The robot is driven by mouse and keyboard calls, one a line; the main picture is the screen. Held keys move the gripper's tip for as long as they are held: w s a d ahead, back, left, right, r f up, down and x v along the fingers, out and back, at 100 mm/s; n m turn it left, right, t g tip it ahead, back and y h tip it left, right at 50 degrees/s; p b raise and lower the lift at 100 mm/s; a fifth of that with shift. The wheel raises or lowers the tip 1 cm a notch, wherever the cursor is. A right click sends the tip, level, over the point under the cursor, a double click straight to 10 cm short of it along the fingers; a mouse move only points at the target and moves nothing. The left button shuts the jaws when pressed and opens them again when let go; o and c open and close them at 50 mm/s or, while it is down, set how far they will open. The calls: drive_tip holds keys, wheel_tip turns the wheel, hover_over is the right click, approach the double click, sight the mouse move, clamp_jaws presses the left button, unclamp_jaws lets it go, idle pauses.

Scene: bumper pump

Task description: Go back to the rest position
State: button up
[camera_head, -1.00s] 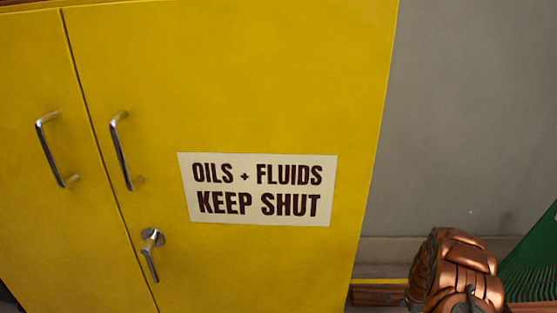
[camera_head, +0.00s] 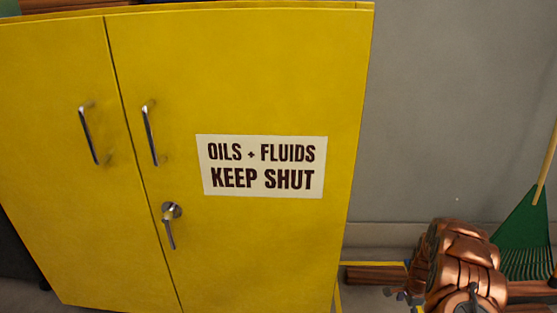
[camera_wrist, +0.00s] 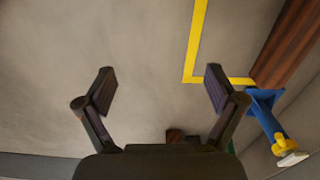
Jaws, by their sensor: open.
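My gripper (camera_wrist: 160,90) is open and empty in the wrist view, its two dark fingers spread apart over bare grey floor. Nothing is between the fingers. In the head view a yellow two-door cabinet (camera_head: 270,250) fills the left and middle. Both doors look shut. It has two metal bar handles, a lock lever (camera_head: 169,226) and a sign (camera_head: 264,166) reading "OILS + FLUIDS KEEP SHUT". My copper-coloured arm shows at the lower right of the head view, to the right of the cabinet and apart from it in the picture.
A green rake (camera_head: 523,232) leans at the right by the grey wall (camera_head: 450,120). In the wrist view a yellow floor line (camera_wrist: 196,40) forms a corner. A blue part (camera_wrist: 266,112) with a yellow knob (camera_wrist: 283,147) is at the right. Bare floor (camera_wrist: 60,60) lies left.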

drive_tip(key=s+a+r+n+p, duration=0.3)
drive_tip(key=a+r+p, duration=0.2)
drive_tip(key=r, duration=0.9)
drive_tip(key=s+a+r+n+p, duration=0.2)
drive_tip(key=a+r+p, duration=0.35)
drive_tip(key=r, duration=0.95)
drive_tip(key=s+a+r+n+p, duration=0.3)
drive_tip(key=a+r+p, duration=0.25)
drive_tip(key=r, duration=0.85)
drive_tip(key=s+a+r+n+g+p, duration=0.1)
drive_tip(key=s+a+r+n+p, duration=0.1)
drive_tip(key=s+a+r+p, duration=0.65)
drive_tip(key=s+d+r+n+p, duration=0.25)
drive_tip(key=s+r, duration=0.25)
drive_tip(key=r, duration=0.8)
drive_tip(key=s+a+r+n+p, duration=0.2)
drive_tip(key=s+r+p, duration=0.2)
drive_tip(key=s+r, duration=0.2)
drive_tip(key=s+a+r+n+p, duration=0.2)
drive_tip(key=s+r+p, duration=0.3)
drive_tip(key=s, duration=0.6)
wheel_tip(320, 180, up, 2)
drive_tip(key=shift+s+a+r+n+g+p, duration=0.1)
drive_tip(key=shift+s+a+n+g+p, duration=0.25)
drive_tip(key=shift+n, duration=0.3)
